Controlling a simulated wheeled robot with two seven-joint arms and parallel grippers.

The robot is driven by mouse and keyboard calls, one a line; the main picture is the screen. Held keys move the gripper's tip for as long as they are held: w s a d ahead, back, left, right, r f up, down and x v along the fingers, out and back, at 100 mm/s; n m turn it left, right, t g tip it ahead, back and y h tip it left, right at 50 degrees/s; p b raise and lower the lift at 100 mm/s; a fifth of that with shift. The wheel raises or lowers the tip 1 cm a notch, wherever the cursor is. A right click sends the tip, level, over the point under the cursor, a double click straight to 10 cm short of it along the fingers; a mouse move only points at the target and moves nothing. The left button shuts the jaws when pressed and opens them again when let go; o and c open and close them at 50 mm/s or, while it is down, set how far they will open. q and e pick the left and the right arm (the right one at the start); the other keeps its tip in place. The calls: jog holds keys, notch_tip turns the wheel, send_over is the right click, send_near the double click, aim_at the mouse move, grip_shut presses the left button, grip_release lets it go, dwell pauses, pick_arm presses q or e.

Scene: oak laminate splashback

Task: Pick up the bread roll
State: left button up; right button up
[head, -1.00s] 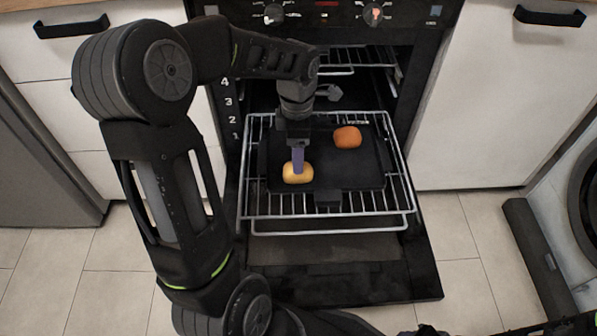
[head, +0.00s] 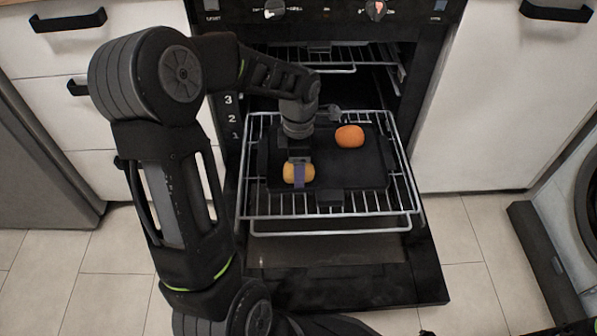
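The bread roll (head: 288,173), golden-yellow and rounded, lies on the near left part of a black tray (head: 345,178). My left gripper (head: 299,174) points down at it from above. One purple finger overlaps the roll's near side; the other finger is hidden. I cannot tell whether the fingers grip the roll or only stand around it. The roll appears to rest on the tray. My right gripper is not in view.
An orange rounded item (head: 350,136) lies on the tray's far right. The tray sits on a pulled-out wire rack (head: 330,233) above the open oven door (head: 345,285). White cabinets (head: 490,110) flank the oven.

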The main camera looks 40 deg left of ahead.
pick_arm(q)
jog(key=shift+c, duration=0.4)
jog(key=c, duration=1.1)
